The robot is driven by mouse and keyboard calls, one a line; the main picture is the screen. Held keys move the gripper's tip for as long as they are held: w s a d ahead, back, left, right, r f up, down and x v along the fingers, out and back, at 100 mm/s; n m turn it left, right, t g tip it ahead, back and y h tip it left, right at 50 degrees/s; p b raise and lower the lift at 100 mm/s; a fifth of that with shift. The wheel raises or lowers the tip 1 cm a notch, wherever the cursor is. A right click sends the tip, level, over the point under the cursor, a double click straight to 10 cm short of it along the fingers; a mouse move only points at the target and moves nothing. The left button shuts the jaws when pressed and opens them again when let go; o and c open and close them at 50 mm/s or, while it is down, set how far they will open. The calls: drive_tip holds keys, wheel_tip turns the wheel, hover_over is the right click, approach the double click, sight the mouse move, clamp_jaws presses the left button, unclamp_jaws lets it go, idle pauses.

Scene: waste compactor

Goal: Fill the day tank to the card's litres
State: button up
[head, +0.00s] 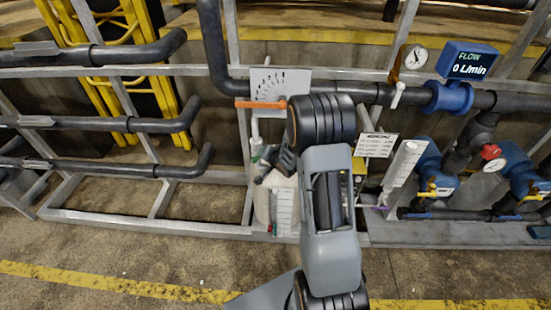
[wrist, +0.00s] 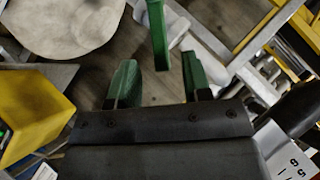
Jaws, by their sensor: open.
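My gripper (head: 274,162) is in front of the pipe rack, above a pale tank with a graduated strip (head: 284,208); my arm hides part of it. In the wrist view my gripper (wrist: 157,80) has its two green fingers apart, and a green bar (wrist: 156,35) shows beyond the gap between them. I cannot tell whether they touch it. An orange lever (head: 247,104) lies level across a white marked plate (head: 282,84). The blue flow meter (head: 468,65) reads 0 L/min. A white printed card (head: 376,145) hangs right of my arm; its text is too small to read.
A white graduated tube (head: 403,163) stands tilted right of the card. Dark pipes (head: 95,124) fill the left. The floor in front is mostly clear.

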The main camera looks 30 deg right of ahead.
drive_tip(key=v, duration=0.8)
drive_tip(key=shift+s+r, duration=0.2)
drive_tip(key=shift+s, duration=0.1)
drive_tip(key=s+d+f+n+g+h, duration=0.1)
drive_tip(key=s+d+n+g+h, duration=0.15)
drive_tip(key=s+n+g, duration=0.55)
drive_tip(key=s+a+r+n+y, duration=0.1)
drive_tip(key=s+a+r, duration=1)
drive_tip(key=a+r, duration=0.2)
drive_tip(key=shift+s+a+r+t+y, duration=0.2)
drive_tip(key=shift+a+r+t+y, duration=0.15)
drive_tip(key=shift+r, duration=0.15)
drive_tip(key=shift+d, duration=0.1)
